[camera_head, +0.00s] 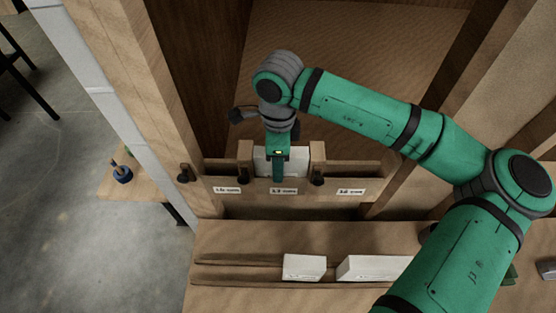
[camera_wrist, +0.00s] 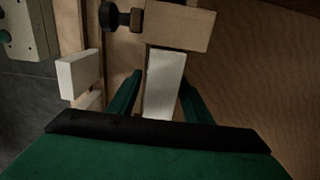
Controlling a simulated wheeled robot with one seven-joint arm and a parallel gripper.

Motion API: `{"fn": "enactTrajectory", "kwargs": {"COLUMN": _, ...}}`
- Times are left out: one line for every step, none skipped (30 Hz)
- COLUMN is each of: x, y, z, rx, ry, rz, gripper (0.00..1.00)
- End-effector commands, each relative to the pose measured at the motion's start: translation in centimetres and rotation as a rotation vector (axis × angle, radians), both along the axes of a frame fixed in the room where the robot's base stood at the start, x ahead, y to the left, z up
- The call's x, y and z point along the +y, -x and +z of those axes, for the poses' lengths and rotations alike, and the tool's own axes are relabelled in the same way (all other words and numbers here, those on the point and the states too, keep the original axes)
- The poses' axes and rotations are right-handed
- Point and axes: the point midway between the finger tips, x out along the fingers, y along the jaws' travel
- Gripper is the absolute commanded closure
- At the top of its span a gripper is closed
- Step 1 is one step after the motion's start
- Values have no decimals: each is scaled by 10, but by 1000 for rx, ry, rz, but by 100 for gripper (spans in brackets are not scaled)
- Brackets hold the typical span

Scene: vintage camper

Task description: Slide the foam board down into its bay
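The white foam board (camera_head: 293,161) stands upright in the middle bay of the wooden rack (camera_head: 231,168), between two wooden posts. I cannot tell how deep it sits. My gripper (camera_head: 278,176) points down at it, one finger in front of its face. In the wrist view a white board (camera_wrist: 166,78) shows between the two dark green fingers of my gripper (camera_wrist: 161,76). The fingertips are close to its sides, with a thin gap seemingly on the left. I cannot tell whether they press on it.
Printed labels (camera_head: 283,190) and dark knobs (camera_head: 318,177) line the rack front. Two white blocks (camera_head: 304,267) (camera_head: 370,268) lie on the wooden ledge below. A wooden block with a dark knob (camera_wrist: 180,27) is close to the fingers. A tall wooden post (camera_head: 150,90) stands at left.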

Motion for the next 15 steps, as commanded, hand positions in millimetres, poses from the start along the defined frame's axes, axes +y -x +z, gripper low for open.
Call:
{"fn": "enactTrajectory", "kwargs": {"x": 0, "y": 0, "z": 0, "rx": 0, "ry": 0, "rz": 0, "gripper": 55}}
{"fn": "enactTrajectory", "kwargs": {"x": 1, "y": 0, "z": 0, "rx": 0, "ry": 0, "rz": 1, "gripper": 55}}
{"fn": "enactTrajectory", "kwargs": {"x": 1, "y": 0, "z": 0, "rx": 0, "ry": 0, "rz": 1, "gripper": 55}}
{"fn": "enactTrajectory", "kwargs": {"x": 1, "y": 0, "z": 1, "rx": 0, "ry": 0, "rz": 2, "gripper": 55}}
{"fn": "enactTrajectory", "kwargs": {"x": 1, "y": 0, "z": 2, "rx": 0, "ry": 0, "rz": 2, "gripper": 55}}
{"fn": "enactTrajectory", "kwargs": {"x": 1, "y": 0, "z": 4, "rx": 0, "ry": 0, "rz": 2, "gripper": 55}}
{"fn": "enactTrajectory", "kwargs": {"x": 1, "y": 0, "z": 6, "rx": 0, "ry": 0, "rz": 1, "gripper": 55}}
{"fn": "enactTrajectory", "kwargs": {"x": 1, "y": 0, "z": 9, "rx": -1, "ry": 1, "rz": 1, "gripper": 55}}
{"fn": "enactTrajectory", "kwargs": {"x": 0, "y": -1, "z": 14, "rx": -1, "ry": 1, "rz": 1, "gripper": 55}}
{"fn": "enactTrajectory", "kwargs": {"x": 0, "y": -1, "z": 19, "rx": -2, "ry": 2, "rz": 1, "gripper": 55}}
{"fn": "enactTrajectory", "kwargs": {"x": 0, "y": -1, "z": 24, "rx": -2, "ry": 2, "rz": 1, "gripper": 55}}
{"fn": "enactTrajectory", "kwargs": {"x": 0, "y": -1, "z": 32, "rx": -3, "ry": 2, "rz": 1, "gripper": 55}}
{"fn": "enactTrajectory", "kwargs": {"x": 0, "y": -1, "z": 37, "rx": -2, "ry": 3, "rz": 0, "gripper": 55}}
{"fn": "enactTrajectory", "kwargs": {"x": -1, "y": -1, "z": 44, "rx": -3, "ry": 3, "rz": -1, "gripper": 55}}
{"fn": "enactTrajectory", "kwargs": {"x": 0, "y": -1, "z": 52, "rx": -3, "ry": 2, "rz": -1, "gripper": 55}}
